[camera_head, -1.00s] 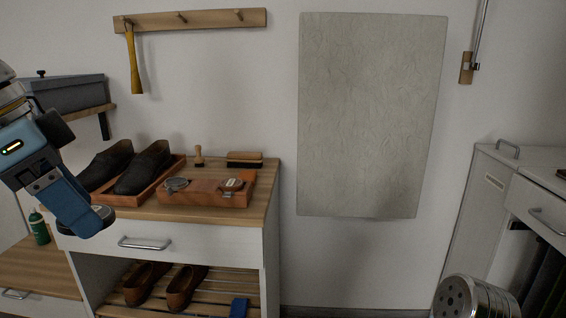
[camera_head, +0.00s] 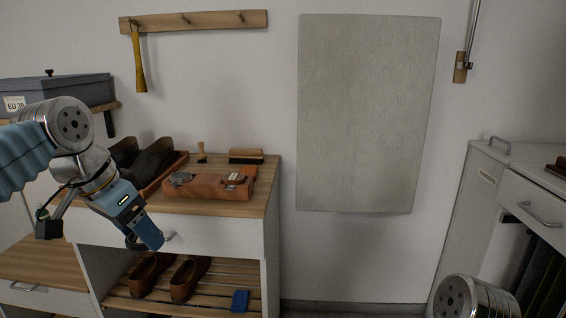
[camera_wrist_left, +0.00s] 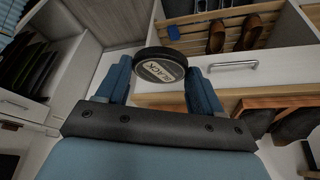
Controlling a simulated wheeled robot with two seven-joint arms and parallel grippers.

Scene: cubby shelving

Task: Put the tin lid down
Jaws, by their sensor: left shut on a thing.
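My left gripper (camera_head: 147,238) is in front of the white cabinet's drawer, below the level of its wooden top. In the left wrist view, its blue fingers (camera_wrist_left: 160,85) are shut on the tin lid (camera_wrist_left: 160,66), a round black disc with a pale label reading "BLACK". The lid is held at the fingertips, clear of any surface. In the head view it is mostly hidden by the fingers. My right gripper is not in view.
On the cabinet top (camera_head: 215,208) stand a reddish-brown wooden box (camera_head: 208,189) with round tins on it, a brush (camera_head: 246,156) and dark shoes (camera_head: 150,160) in a tray. Brown shoes (camera_head: 187,278) sit on the slatted shelf below. The top's front strip is bare.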

